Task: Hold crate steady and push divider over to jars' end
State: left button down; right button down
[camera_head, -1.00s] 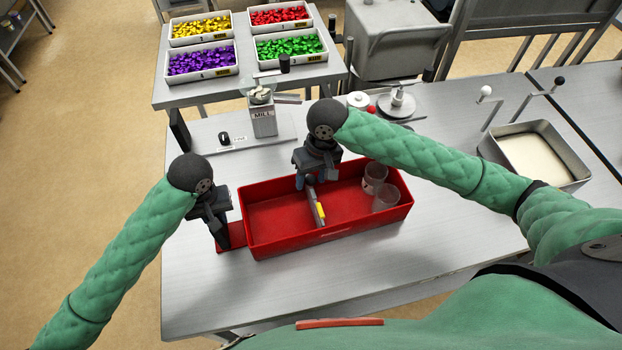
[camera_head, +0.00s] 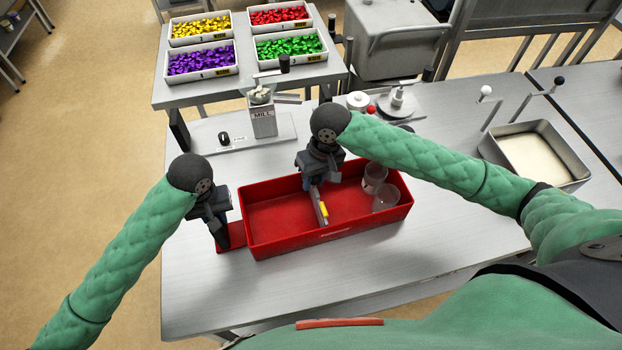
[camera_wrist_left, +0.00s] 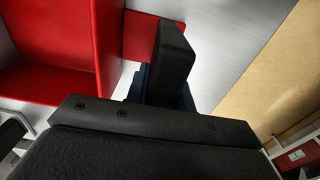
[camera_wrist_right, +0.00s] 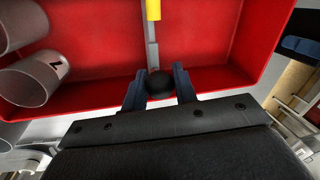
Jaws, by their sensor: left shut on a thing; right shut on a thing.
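The red crate (camera_head: 275,215) stands on the table. My left gripper (camera_head: 222,240) is shut at the crate's left end, by the red tab (camera_wrist_left: 140,36); the exact grip is partly hidden.
A mill (camera_head: 263,118) stands behind the crate. White bins of coloured pieces (camera_head: 202,62) are on a shelf at the back. A metal basin (camera_head: 535,155) is at the right. The table is clear in front of the crate.

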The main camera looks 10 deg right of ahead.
jog(key=d, duration=1.2)
jog(key=shift+w, duration=0.35)
jog(key=c, duration=1.1)
grip_release()
jog(key=shift+r, duration=0.1)
jog(key=r, duration=0.4)
jog(key=d+r, duration=0.1)
jog(key=r, duration=0.2)
jog(key=d+r, duration=0.1)
jog(key=r, duration=0.3)
jog(key=shift+w+r, duration=0.25)
jog(key=shift+r, duration=0.05)
